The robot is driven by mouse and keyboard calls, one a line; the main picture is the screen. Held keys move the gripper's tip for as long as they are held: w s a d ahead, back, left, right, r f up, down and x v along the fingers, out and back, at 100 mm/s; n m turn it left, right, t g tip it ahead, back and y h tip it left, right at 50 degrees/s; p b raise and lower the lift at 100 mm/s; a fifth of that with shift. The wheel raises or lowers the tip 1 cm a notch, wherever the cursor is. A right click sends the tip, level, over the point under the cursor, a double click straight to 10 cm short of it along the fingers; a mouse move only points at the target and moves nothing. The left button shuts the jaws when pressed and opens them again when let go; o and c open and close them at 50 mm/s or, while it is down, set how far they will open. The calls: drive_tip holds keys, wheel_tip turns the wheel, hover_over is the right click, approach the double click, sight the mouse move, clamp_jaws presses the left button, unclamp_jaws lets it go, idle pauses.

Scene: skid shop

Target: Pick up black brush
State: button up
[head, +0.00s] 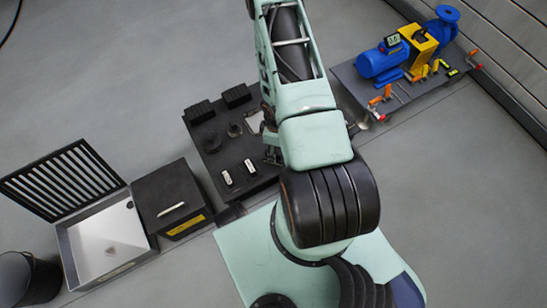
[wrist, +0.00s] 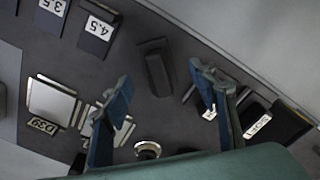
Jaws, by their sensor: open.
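A dark block-like object with a wider end, which looks like the black brush (wrist: 157,72), lies on the dark grey board (wrist: 120,72) in the wrist view. My gripper (wrist: 160,80) is open, with its blue-grey fingers on either side of that object in the picture. Nothing is held between them. I cannot tell how high the fingers are above the board. In the head view my arm covers most of the gripper (head: 271,152) and part of the board (head: 208,160), and I cannot pick out the brush there.
Black blocks labelled 4.5 (wrist: 96,35) and 3.5 (wrist: 50,17), a plate (wrist: 50,103) and a round metal piece (wrist: 147,150) lie around. In the head view, a black box (head: 170,195) and an open case (head: 105,245) stand left; a blue pump (head: 382,62) stands right.

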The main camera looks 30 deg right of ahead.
drive_tip(key=shift+w+a+f+b, duration=0.15)
drive_tip(key=shift+f+b, duration=0.45)
drive_tip(key=shift+f, duration=0.8)
drive_tip(key=shift+w+a+f+b, duration=0.15)
drive_tip(key=shift+f+b, duration=0.45)
drive_tip(key=shift+f, duration=0.75)
drive_tip(key=shift+w+d, duration=0.1)
drive_tip(key=shift+c, duration=0.6)
drive_tip(key=c, duration=1.3)
drive_tip(key=shift+r, duration=0.1)
